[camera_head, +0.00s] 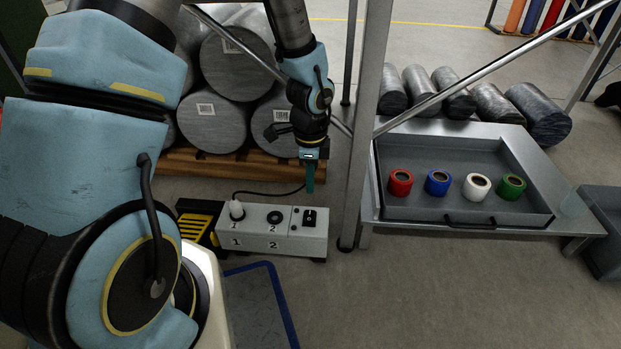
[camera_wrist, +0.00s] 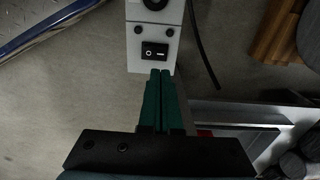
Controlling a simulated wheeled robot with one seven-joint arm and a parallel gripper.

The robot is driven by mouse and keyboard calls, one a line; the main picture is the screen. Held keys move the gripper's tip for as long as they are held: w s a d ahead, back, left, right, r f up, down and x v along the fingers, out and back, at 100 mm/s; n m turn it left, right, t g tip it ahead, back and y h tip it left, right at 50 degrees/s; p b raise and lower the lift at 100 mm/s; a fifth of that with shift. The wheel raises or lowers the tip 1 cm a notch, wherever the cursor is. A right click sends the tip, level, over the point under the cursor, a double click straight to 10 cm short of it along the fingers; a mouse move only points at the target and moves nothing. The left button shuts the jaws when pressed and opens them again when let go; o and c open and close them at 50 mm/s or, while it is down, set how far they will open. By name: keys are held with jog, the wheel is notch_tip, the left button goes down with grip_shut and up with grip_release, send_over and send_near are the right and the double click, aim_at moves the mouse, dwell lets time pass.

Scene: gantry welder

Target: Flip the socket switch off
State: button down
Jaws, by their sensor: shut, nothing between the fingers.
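The socket box (camera_head: 262,230) is a grey-white block on the floor with sockets marked 1 and 2. The black rocker switch (camera_head: 309,217) is at the box's right end. In the wrist view the switch (camera_wrist: 155,51) shows a circle on its left half and a line on its right. My gripper (camera_head: 309,188) is shut and empty, pointing down above and behind the switch. In the wrist view its green fingertips (camera_wrist: 160,74) are together, just below the switch in the picture; contact cannot be told.
A metal frame post (camera_head: 364,130) stands close to the right of the box. A grey tray (camera_head: 465,215) holds red, blue, white and green rolls. Large grey rolls (camera_head: 220,60) lie on a wooden pallet (camera_head: 200,166) behind. A black cable (camera_head: 275,193) runs behind the box.

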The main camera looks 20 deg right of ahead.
aim_at(311, 213)
notch_tip(311, 213, down, 8)
jog(key=b, duration=0.4)
jog(key=shift+w+r+p, duration=0.1)
jog(key=shift+r+p, duration=0.1)
jog(key=shift+p, duration=0.55)
jog(key=shift+f, duration=0.25)
jog(key=shift+s+a+r, duration=0.2)
jog(key=shift+s+a, duration=0.15)
jog(key=shift+s, duration=0.35)
jog(key=shift+r, duration=0.1)
